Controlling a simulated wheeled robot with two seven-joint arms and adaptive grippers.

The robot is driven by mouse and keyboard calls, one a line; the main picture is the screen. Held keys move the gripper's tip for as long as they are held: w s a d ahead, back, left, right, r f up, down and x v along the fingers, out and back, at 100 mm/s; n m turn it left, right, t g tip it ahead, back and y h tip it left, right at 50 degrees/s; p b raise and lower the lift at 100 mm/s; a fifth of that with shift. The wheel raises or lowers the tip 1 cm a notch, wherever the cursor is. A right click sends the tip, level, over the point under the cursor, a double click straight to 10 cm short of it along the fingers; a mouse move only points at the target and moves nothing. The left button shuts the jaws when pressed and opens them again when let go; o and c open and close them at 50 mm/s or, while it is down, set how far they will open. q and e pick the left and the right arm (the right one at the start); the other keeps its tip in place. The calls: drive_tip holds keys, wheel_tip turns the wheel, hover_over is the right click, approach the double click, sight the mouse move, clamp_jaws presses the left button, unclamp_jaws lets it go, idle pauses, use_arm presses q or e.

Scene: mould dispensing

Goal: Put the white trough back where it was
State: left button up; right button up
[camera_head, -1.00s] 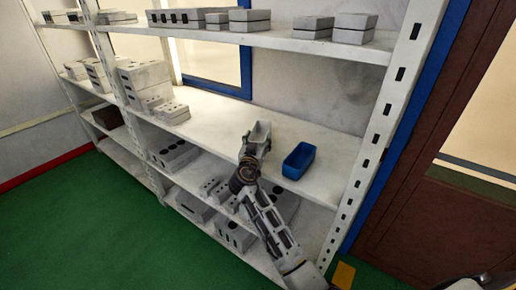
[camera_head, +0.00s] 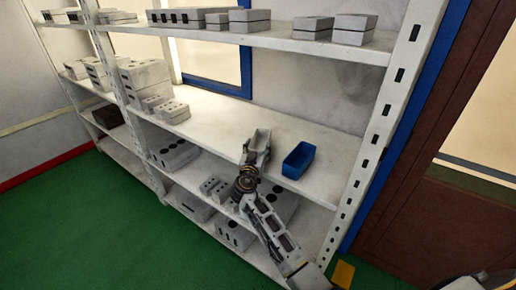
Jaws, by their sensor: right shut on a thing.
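The white trough (camera_head: 260,137) is at the middle shelf (camera_head: 222,121), left of the blue trough. My right gripper (camera_head: 254,157) is shut on its near end. The trough looks roughly upright with its open side up; I cannot tell whether its underside touches the shelf. The blue trough (camera_head: 298,161) stands on the same shelf to the right, apart from the white one. My left gripper is not in view.
Grey mould blocks (camera_head: 172,112) sit on the shelf to the left. More blocks (camera_head: 213,188) are on the shelf below, and several (camera_head: 312,27) on the shelf above. A perforated upright post (camera_head: 372,150) bounds the right side. Bare shelf lies behind the troughs.

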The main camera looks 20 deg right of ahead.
drive_tip(key=shift+f, duration=0.1)
drive_tip(key=o, duration=1.1)
drive_tip(key=shift+s+a, duration=0.15)
drive_tip(key=shift+b+v, duration=1.55)
drive_tip(key=shift+v, duration=4.25)
